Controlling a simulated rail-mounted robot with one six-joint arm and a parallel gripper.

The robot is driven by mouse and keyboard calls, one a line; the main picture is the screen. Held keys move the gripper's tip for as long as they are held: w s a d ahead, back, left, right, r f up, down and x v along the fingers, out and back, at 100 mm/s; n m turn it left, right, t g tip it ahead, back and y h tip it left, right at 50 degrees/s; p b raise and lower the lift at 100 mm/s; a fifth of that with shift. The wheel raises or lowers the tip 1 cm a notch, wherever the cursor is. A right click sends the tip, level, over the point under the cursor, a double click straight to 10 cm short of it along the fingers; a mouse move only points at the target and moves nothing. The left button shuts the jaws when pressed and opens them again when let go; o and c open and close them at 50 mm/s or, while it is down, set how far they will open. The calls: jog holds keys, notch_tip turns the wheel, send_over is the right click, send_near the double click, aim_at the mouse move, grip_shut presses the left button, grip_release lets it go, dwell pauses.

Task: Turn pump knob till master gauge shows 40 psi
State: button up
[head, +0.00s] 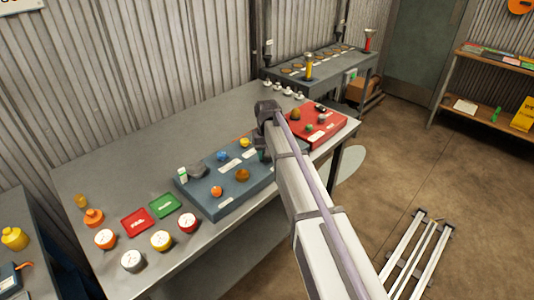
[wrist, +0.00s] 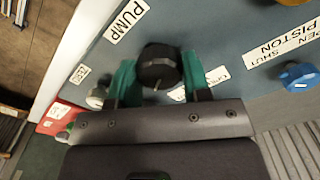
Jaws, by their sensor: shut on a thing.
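The wrist view shows a black knob (wrist: 158,66) beside a label reading PUMP (wrist: 127,20) on a blue-grey panel (wrist: 225,35). My gripper (wrist: 158,78) has its green fingers on both sides of this knob and is shut on it. In the head view my gripper (head: 263,153) is low at the right end of the blue-grey panel (head: 225,206), and the knob is hidden behind my arm. Several round gauges stand on the bench at left, among them a red-rimmed one (head: 187,222) and a yellow-rimmed one (head: 161,240). Their readings, and which is the master, are too small to tell.
A blue knob (wrist: 298,76) by a PISTON label sits to the right in the wrist view. A red panel (head: 320,128) with small parts lies right of my arm. Red (head: 137,221) and green (head: 165,205) plates lie near the gauges. The bench's back left is clear.

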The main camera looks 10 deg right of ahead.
jog(key=shift+m, duration=1.5)
jog(key=o, duration=0.9)
jog(key=shift+o, duration=0.2)
notch_tip(320, 180, up, 11)
jog(key=p, duration=1)
jog(key=shift+p, duration=0.4)
jog(key=shift+f, duration=0.1)
